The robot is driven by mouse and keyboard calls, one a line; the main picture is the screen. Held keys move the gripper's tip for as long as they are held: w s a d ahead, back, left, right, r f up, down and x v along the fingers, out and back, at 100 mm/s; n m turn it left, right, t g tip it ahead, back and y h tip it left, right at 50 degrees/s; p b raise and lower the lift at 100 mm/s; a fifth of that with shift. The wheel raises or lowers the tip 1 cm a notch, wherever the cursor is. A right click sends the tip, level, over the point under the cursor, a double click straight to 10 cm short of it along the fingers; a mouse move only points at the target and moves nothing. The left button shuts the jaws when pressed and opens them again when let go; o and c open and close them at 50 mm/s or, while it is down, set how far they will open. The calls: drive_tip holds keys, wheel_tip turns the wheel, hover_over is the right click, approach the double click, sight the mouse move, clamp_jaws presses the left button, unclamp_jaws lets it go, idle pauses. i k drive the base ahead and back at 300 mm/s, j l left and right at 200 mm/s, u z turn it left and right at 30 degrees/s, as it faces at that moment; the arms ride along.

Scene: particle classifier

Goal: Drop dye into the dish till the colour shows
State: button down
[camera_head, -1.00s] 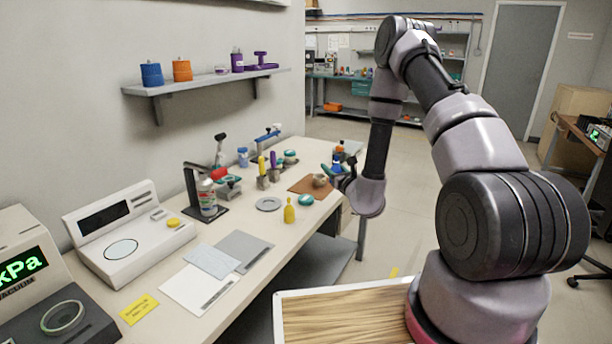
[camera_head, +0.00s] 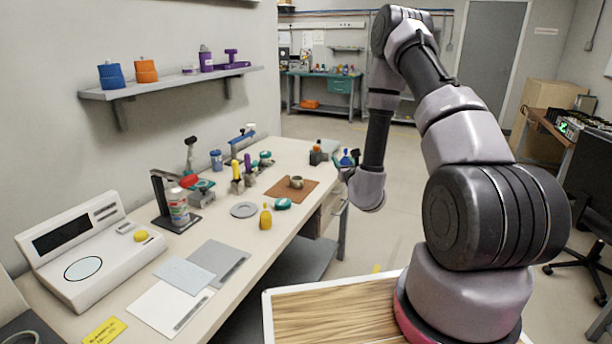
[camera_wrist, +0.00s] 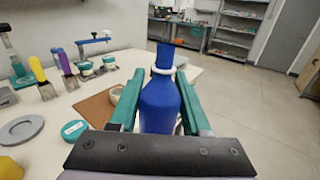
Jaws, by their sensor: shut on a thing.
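A blue dropper bottle (camera_wrist: 158,105) with a white collar stands upright between the green fingers of my gripper (camera_wrist: 153,100) in the wrist view; the jaws are shut on it. In the head view the blue bottle (camera_head: 346,159) shows small at the end of my arm, off the table's right edge. A small tan dish or cup (camera_head: 297,182) sits on a brown mat (camera_head: 280,190) on the table, left of my gripper; it also shows in the wrist view (camera_wrist: 117,95), left of the bottle. The dish's contents are too small to tell.
A yellow bottle (camera_head: 265,216), a teal-lidded jar (camera_head: 282,204) and a grey disc (camera_head: 244,210) stand near the mat. A dark holder (camera_head: 318,154) stands behind it. A stand with a white bottle (camera_head: 179,208) and a scale (camera_head: 80,240) are further left.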

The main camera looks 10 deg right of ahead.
sight(296, 182)
drive_tip(key=i+l+z, duration=0.15)
drive_tip(key=i+z, duration=0.15)
drive_tip(key=i, duration=0.2)
drive_tip(key=i+z, duration=0.25)
drive_tip(key=i, duration=0.25)
